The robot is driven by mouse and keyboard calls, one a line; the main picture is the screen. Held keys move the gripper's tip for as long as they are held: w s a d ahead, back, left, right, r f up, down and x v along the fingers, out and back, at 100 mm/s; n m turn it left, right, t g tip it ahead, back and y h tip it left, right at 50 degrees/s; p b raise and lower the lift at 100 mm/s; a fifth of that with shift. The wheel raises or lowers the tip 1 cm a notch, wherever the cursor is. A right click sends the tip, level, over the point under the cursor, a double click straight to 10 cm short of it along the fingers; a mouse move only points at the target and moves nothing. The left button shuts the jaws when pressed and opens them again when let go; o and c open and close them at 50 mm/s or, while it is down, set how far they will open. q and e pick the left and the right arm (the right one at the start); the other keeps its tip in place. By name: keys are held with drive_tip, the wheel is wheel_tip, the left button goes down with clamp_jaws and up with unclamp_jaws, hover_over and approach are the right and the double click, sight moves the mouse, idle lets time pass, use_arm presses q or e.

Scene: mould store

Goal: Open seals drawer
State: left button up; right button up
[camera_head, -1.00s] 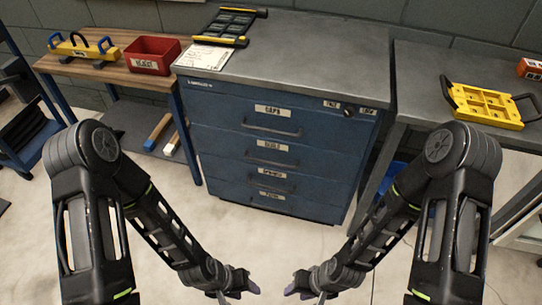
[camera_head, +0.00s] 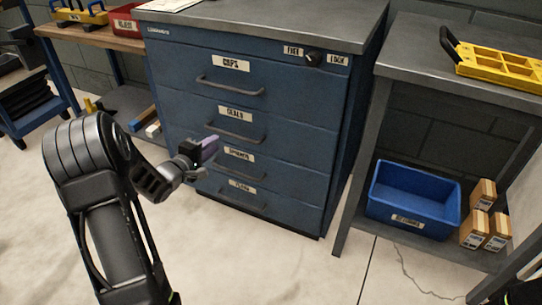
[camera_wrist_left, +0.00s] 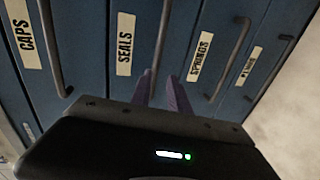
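The seals drawer (camera_head: 284,136) is the second one down in the blue cabinet, labelled SEALS, and looks shut. Its grey bar handle (camera_head: 236,136) also shows in the left wrist view (camera_wrist_left: 165,30). My left gripper (camera_head: 210,146) is in front of the cabinet by the left end of this handle. In the left wrist view its two purple fingers (camera_wrist_left: 162,76) stand apart, with the handle running up from between their tips. I cannot tell whether they touch it. A dark lock knob (camera_head: 313,58) sits between the FREE and LOCK labels; its setting is unclear. My right gripper is out of view.
The CAPS drawer (camera_head: 290,90) above and the springs drawer (camera_head: 275,172) below look shut. At right a grey bench (camera_head: 420,62) carries a yellow tray (camera_head: 505,60). Under it are a blue bin (camera_head: 412,208) and small boxes (camera_head: 483,194). The floor before the cabinet is clear.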

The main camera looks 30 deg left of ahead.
sight(225, 134)
use_arm(q)
drive_tip(key=shift+w+r, duration=0.15)
drive_tip(key=shift+r, duration=0.2)
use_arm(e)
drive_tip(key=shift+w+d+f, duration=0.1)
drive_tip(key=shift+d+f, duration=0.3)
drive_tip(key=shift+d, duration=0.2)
